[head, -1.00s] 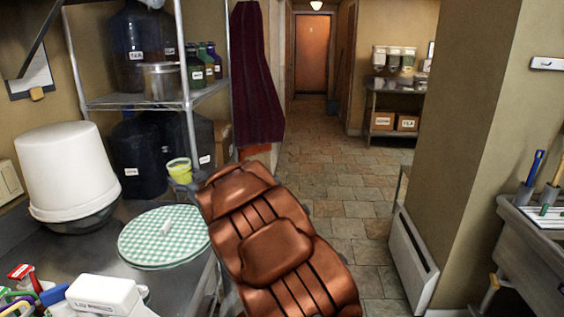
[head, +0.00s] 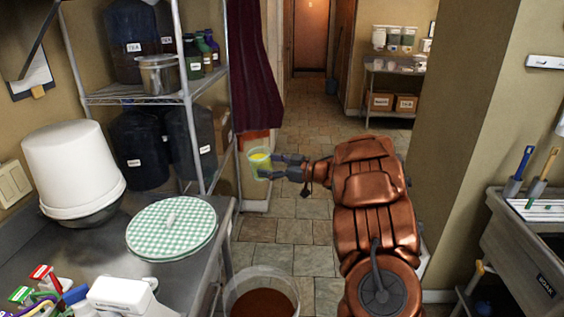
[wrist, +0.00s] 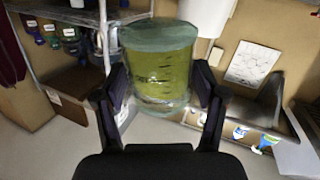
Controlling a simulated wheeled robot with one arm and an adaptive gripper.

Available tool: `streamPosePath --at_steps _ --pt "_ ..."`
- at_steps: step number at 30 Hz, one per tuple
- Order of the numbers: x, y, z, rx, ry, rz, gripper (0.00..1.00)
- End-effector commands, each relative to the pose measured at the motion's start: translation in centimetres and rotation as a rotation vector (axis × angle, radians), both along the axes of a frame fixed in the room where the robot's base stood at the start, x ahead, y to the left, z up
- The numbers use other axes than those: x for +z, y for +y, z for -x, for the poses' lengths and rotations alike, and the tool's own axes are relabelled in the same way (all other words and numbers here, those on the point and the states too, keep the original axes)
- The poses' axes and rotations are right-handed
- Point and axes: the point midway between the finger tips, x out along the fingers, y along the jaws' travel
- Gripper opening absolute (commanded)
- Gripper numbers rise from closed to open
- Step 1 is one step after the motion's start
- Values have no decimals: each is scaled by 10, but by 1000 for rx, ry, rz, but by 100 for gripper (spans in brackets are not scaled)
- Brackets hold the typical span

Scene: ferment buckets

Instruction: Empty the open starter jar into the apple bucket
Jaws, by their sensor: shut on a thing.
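The starter jar (head: 260,164) is a small clear jar with yellow-green contents. My gripper (head: 270,172) is shut on its side and holds it in the air, roughly upright, past the right end of the steel counter. In the wrist view the jar (wrist: 160,68) sits between both fingers, and I cannot make out a label. An open bucket with brown contents (head: 262,303) stands at the bottom edge of the head view, nearer to me than the jar and well apart from it. No label on this bucket shows, so I cannot tell if it is the apple bucket.
The steel counter (head: 75,262) holds an upturned white bucket (head: 70,168), a green checked round cover (head: 172,228) and a white box (head: 120,294). A wire shelf (head: 135,93) with dark jugs stands behind. A sink (head: 515,245) is at right. The tiled floor is clear mid-view.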

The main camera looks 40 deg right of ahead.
Motion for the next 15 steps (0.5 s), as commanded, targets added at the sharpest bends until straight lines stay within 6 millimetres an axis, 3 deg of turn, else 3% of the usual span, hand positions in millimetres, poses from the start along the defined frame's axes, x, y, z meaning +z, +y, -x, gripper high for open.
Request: streamPosePath --at_steps 1,6,15 --pt "2 -10 10 3 0 4 18" --pt "-2 -21 29 28 -1 15 18" --pt "-15 -23 33 34 -2 22 18"
